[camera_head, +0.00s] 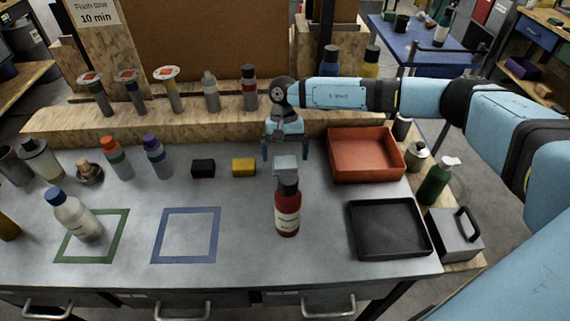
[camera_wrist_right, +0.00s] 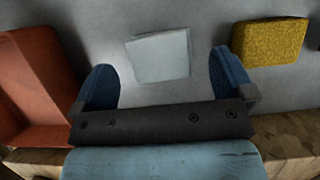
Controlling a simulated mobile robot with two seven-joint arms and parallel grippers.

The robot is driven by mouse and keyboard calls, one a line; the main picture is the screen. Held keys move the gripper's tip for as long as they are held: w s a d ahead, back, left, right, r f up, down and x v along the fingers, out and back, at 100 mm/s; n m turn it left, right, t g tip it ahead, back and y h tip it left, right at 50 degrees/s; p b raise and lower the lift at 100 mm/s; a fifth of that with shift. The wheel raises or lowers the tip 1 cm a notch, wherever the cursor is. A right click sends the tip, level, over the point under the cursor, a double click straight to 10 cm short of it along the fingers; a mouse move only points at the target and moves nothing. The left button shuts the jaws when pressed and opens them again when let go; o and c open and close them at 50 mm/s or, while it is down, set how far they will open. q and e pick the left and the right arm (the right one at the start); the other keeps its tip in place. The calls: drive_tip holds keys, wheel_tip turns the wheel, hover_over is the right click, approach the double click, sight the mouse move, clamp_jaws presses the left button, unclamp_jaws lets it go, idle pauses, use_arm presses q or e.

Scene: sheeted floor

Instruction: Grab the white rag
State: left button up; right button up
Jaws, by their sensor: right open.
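The white rag (camera_head: 285,163) is a small pale, folded square lying flat on the grey table, just behind a red bottle. In the right wrist view the rag (camera_wrist_right: 160,56) lies ahead of the two blue fingers, between their lines and apart from both. My right gripper (camera_head: 285,152) points down over the table at the rag, open and empty; it also shows in the right wrist view (camera_wrist_right: 164,82). My left gripper is not in view.
A red bottle (camera_head: 287,207) stands right in front of the rag. A yellow sponge (camera_head: 244,167) and a black block (camera_head: 203,168) lie to the left. An orange tray (camera_head: 362,177) and a black tray (camera_head: 388,251) are to the right. A wooden ledge (camera_head: 130,127) runs behind.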

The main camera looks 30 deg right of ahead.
drive_tip(key=x, duration=0.2)
drive_tip(key=shift+f, duration=0.45)
drive_tip(key=c, duration=1)
